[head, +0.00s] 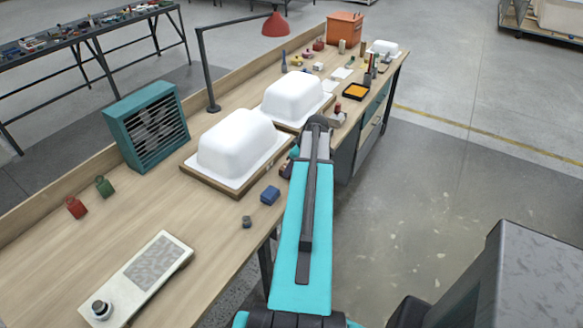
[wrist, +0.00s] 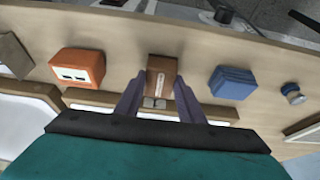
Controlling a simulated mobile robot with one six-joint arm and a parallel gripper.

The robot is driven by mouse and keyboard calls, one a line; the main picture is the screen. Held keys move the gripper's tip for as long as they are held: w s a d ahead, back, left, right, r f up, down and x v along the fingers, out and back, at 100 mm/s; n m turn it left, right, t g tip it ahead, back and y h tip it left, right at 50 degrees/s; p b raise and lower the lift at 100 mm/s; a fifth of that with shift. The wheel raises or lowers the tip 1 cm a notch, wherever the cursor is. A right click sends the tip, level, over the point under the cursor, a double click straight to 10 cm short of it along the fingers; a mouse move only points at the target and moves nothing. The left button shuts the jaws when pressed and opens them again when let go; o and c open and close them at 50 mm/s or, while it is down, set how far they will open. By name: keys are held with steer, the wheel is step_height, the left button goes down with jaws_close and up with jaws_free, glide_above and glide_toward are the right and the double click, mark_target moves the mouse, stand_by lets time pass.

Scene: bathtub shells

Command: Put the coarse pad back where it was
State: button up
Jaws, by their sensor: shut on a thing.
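A brown block with a pale label (wrist: 162,68) is between the two fingers of my gripper (wrist: 160,90) in the wrist view, and the gripper is shut on it. I take it for the coarse pad, but its label is too small to read. I cannot tell whether it touches the bench. An orange block (wrist: 78,68) lies to its left and a blue block (wrist: 232,82) to its right, both apart from the fingers. In the head view my arm hides most of the gripper and the held block; the blue block (head: 270,195) shows left of the arm.
Two white tub shells (head: 235,143) (head: 293,100) stand on the wooden bench (head: 190,215) left of my arm. A small dark knob-like item (head: 247,222) lies near the bench's front edge. A teal louvred box (head: 147,125) and red lamp (head: 275,25) stand behind.

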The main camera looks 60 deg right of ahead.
steer(key=shift+f, duration=0.35)
steer(key=shift+f, duration=0.2)
steer(key=o, duration=1.1)
steer(key=shift+r, duration=0.3)
steer(key=b+v, duration=0.3)
steer(key=v, duration=0.8)
steer(key=shift+s+r+b, duration=0.15)
steer(key=shift+r+b, duration=0.2)
steer(key=shift+r, duration=0.05)
steer(key=shift+s, duration=0.1)
